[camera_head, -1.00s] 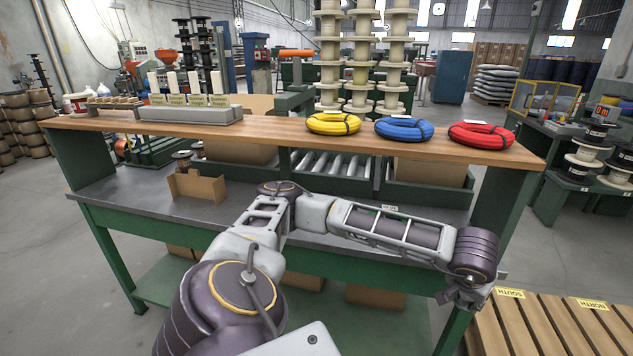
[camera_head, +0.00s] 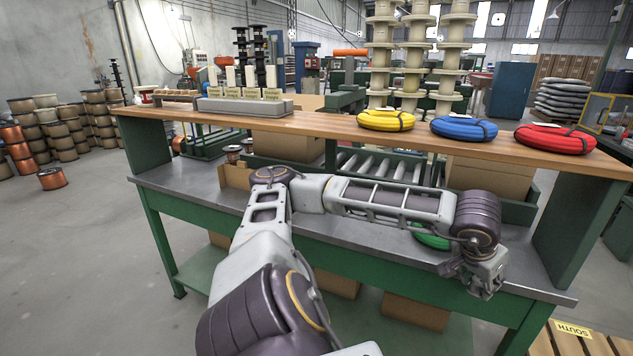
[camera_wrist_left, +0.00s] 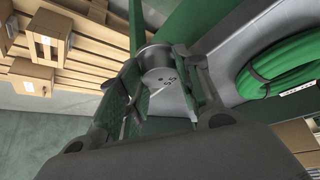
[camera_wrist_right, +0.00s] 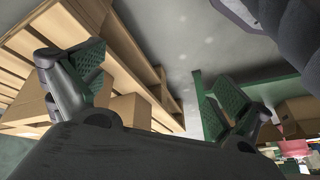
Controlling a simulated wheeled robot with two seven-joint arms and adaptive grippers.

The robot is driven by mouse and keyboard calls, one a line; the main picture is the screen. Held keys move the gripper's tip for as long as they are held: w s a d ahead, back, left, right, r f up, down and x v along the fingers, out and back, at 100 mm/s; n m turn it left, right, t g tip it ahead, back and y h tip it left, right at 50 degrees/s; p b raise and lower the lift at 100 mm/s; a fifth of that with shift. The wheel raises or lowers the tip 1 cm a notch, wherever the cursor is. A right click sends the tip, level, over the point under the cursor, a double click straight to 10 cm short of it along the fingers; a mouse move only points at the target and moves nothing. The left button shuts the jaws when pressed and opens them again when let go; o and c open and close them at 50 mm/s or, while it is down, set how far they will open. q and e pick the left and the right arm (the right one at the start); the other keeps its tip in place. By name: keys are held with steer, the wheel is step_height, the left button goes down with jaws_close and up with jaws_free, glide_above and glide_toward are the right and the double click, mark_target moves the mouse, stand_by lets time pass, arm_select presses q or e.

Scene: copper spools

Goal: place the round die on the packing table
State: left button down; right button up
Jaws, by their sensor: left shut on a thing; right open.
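The round die (camera_wrist_left: 158,62) is a short grey metal cylinder with small holes in its face, seen in the left wrist view. My left gripper (camera_wrist_left: 162,82) is shut on it, a finger on each side. In the head view my left gripper (camera_head: 484,276) hangs at the front right of the packing table (camera_head: 190,184), near its front edge; the die cannot be made out there. The table has a grey top, green frame and raised wooden shelf. My right gripper (camera_wrist_right: 153,88) is open and empty in the right wrist view, and out of the head view.
A green coil (camera_wrist_left: 285,72) lies on the grey top beside the left gripper. Yellow (camera_head: 386,120), blue (camera_head: 463,129) and red (camera_head: 555,138) coils lie on the shelf. A cardboard tray (camera_head: 236,176) stands at the left. A slatted wooden pallet (camera_head: 580,340) is at the lower right.

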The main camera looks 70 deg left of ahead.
mark_target(472, 281)
arm_select(q)
steer(key=shift+s+a+r+m+h+b, duration=0.1)
steer(key=shift+s+a+r+m+b, duration=0.1)
steer(key=shift+s+r+b, duration=0.25)
steer(key=shift+s+a+r+m+h+b, duration=0.1)
steer(key=shift+s+a+m+b, duration=0.1)
steer(key=shift+s+b, duration=0.3)
steer(key=shift+s+a+r+m+h+b, duration=0.1)
steer(key=shift+s+a+r+m+b, duration=0.15)
steer(key=shift+s, duration=0.4)
arm_select(e)
steer(key=shift+s+a+r+y, duration=0.1)
steer(key=shift+a+r, duration=0.1)
steer(key=shift+r, duration=0.4)
steer(key=shift+s+a+r+y, duration=0.1)
steer(key=shift+a+r, duration=0.05)
steer(key=shift+r, duration=0.5)
steer(key=shift+a+r+y, duration=0.1)
steer(key=shift+a+r, duration=0.1)
steer(key=shift+r, duration=0.4)
arm_select(q)
steer(key=shift+d+r, duration=0.1)
steer(key=shift+d, duration=0.05)
arm_select(e)
steer(key=shift+r, duration=0.15)
arm_select(q)
steer(key=shift+w, duration=0.2)
arm_select(e)
steer(key=shift+r, duration=0.1)
